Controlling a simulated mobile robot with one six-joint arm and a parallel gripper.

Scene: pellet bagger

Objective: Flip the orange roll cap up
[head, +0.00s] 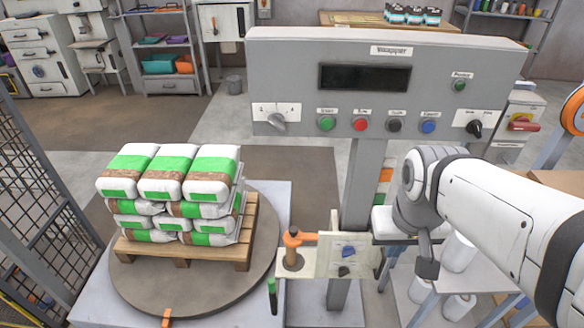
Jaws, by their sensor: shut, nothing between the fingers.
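The orange roll cap (298,238) is in the lower middle of the head view, on top of a short brown upright spindle beside a pale panel. It looks like a small orange piece reaching right from the spindle toward the panel. Its exact tilt is too small to tell. My gripper (427,270) is to the right of the cap, beyond the panel and apart from it. It points down, with its dark fingers shut and empty.
The grey wrapper control box (300,70) with coloured buttons stands on a column above. A pallet (188,252) of bags sits on the round turntable (150,285) at left. White rolls (458,252) stand near my gripper. A green handle (272,290) hangs below the cap.

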